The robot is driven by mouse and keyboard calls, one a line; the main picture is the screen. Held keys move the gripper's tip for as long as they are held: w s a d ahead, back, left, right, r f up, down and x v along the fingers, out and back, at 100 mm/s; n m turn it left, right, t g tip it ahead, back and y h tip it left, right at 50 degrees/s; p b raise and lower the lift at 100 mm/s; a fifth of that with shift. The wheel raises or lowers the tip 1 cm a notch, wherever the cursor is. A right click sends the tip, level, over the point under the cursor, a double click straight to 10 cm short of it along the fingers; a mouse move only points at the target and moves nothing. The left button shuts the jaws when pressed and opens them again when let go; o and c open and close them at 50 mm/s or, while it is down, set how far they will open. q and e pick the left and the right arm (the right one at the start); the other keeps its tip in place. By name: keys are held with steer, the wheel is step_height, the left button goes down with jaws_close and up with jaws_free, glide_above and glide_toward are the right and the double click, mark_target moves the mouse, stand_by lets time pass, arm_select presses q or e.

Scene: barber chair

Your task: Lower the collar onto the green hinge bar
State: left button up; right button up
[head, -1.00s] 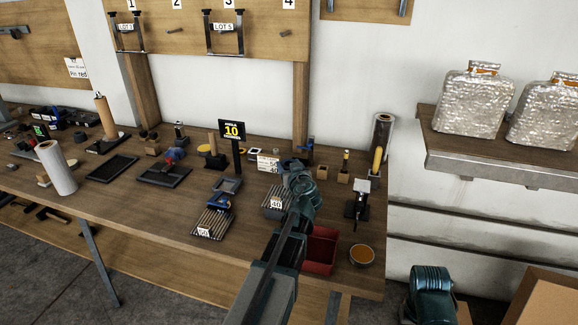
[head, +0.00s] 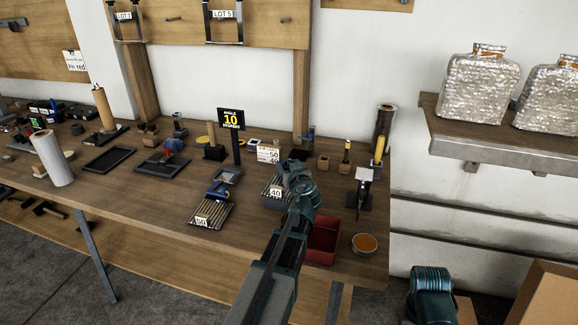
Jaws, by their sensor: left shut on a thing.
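My left arm reaches up from the bottom middle over the bench. Its gripper (head: 291,168) is shut near the slotted rack marked 40 (head: 269,203). The wrist hides most of the fingers and what they hold, so the collar's shape and tilt cannot be made out. I cannot pick out the green hinge bar with certainty; it may be behind the wrist or too small to tell. My right gripper is out of view; only a dark teal link of mine shows at the lower right.
The wooden bench (head: 130,205) is crowded. A sign reading 10 (head: 231,119) stands behind the racks. A red bin (head: 322,250) and an orange-filled bowl (head: 365,243) sit near the front right. A paper roll (head: 52,158) stands at left.

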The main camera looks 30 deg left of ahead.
arm_select(q)
steer(key=shift+s+f, duration=0.1)
steer(key=shift+f, duration=0.1)
steer(key=o, duration=1.3)
steer(key=shift+o, duration=0.6)
steer(key=shift+f, duration=0.15)
